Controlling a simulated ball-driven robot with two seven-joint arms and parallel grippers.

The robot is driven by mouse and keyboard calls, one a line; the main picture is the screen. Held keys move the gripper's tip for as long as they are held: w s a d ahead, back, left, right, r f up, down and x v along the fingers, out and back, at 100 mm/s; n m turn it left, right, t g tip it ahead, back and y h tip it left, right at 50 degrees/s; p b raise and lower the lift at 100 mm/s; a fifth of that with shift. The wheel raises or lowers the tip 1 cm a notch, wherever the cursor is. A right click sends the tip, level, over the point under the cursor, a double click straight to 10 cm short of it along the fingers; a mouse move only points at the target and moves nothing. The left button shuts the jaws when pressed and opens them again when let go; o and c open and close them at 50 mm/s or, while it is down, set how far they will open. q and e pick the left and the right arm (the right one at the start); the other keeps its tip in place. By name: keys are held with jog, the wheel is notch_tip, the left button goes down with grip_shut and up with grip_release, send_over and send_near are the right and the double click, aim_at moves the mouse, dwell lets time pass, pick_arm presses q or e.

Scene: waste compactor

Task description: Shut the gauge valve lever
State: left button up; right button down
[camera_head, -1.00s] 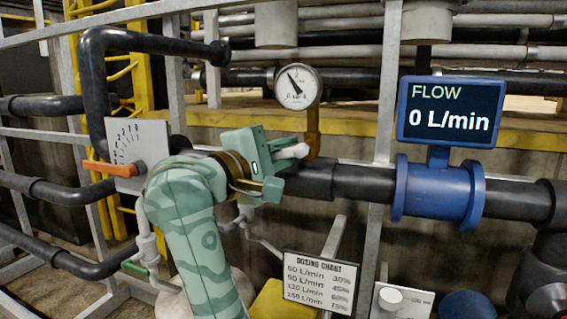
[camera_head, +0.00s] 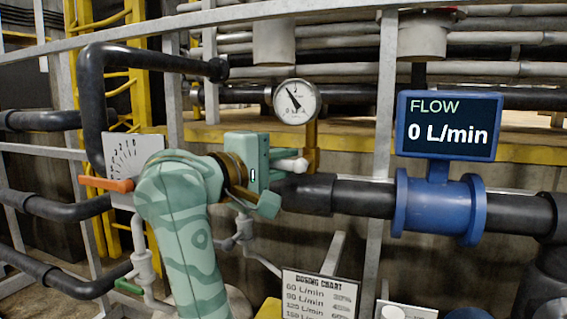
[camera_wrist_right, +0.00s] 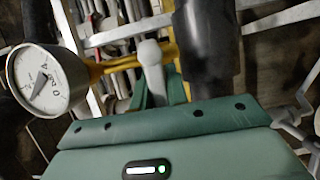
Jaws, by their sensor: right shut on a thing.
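The pale grey-white gauge valve lever (camera_head: 292,165) sticks out just below the pressure gauge (camera_head: 296,101), beside its brass stem (camera_head: 312,146). My right gripper (camera_head: 278,180) is at the lever, with its green fingers partly hidden by its own body. In the right wrist view the lever (camera_wrist_right: 152,58) stands between the two green fingers (camera_wrist_right: 158,88), which are shut on it. The gauge (camera_wrist_right: 45,80) shows at the left there, its needle off to one side of the dial. My left gripper is not in view.
A dark pipe (camera_head: 362,197) runs right from behind my gripper to a blue flow meter (camera_head: 440,207), whose display (camera_head: 448,125) reads 0 L/min. An orange lever (camera_head: 106,184) on a scale plate is at the left. A dosing chart (camera_head: 318,293) stands below.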

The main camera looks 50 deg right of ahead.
jog(key=c, duration=1.4)
grip_release()
jog(key=shift+a, duration=0.1)
